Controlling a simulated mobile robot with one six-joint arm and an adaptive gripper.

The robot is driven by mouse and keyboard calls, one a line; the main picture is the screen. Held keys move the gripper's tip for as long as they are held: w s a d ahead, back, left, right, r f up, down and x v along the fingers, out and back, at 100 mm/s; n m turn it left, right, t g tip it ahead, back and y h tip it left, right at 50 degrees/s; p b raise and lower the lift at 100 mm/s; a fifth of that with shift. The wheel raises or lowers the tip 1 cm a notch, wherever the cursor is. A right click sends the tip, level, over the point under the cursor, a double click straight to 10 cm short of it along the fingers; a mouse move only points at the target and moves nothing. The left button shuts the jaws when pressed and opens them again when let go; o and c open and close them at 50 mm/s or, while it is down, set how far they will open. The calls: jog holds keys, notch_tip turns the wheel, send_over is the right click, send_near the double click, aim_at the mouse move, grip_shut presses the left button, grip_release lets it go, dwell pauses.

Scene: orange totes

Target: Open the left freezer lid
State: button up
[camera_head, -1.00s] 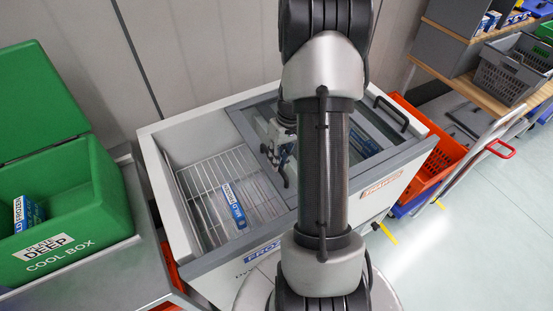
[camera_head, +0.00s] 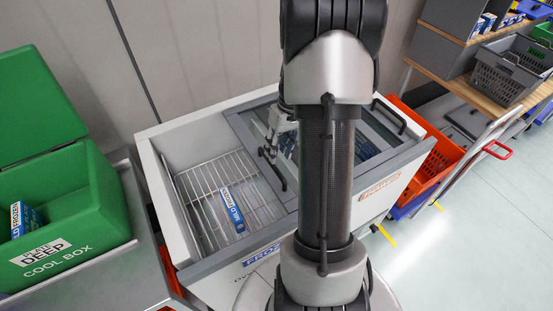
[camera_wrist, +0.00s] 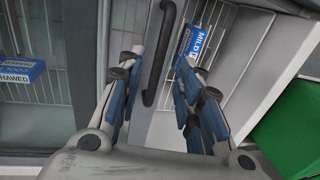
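The freezer (camera_head: 222,284) stands in front of me, and its left side is uncovered. The left lid (camera_head: 240,128), grey-framed with glass, lies toward the right side, and its black handle (camera_head: 273,170) is near the lid's left edge. In the wrist view the handle (camera_wrist: 158,55) runs between the two blue-padded fingers of my gripper (camera_wrist: 158,75). The fingers are spread, with visible gaps to the handle. In the head view my gripper (camera_head: 275,135) is just above and behind the handle; my arm hides part of the lids.
A wire basket (camera_head: 205,185) with a blue-white box (camera_head: 233,209) shows in the open left side. Another black handle (camera_head: 390,115) is at the right. A green cool box (camera_head: 75,225) stands left, and an orange tote (camera_head: 428,172) right.

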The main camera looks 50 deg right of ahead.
notch_tip(320, 180, up, 6)
jog(key=d, duration=0.1)
jog(key=shift+s+r, duration=0.2)
jog(key=shift+d, duration=0.15)
jog(key=a+r+n+t+h, duration=0.1)
jog(key=a+r, duration=0.6)
jog(key=a, duration=0.2)
jog(key=a+r+n+t+h, duration=0.1)
jog(key=a+r, duration=0.5)
jog(key=a, duration=0.4)
jog(key=s+a+n+t, duration=0.1)
jog(key=s+a+t, duration=0.1)
jog(key=s+a, duration=0.9)
jog(key=shift+s+a+r+n, duration=0.15)
jog(key=shift+s+r+n, duration=0.1)
jog(key=shift+s+n, duration=0.05)
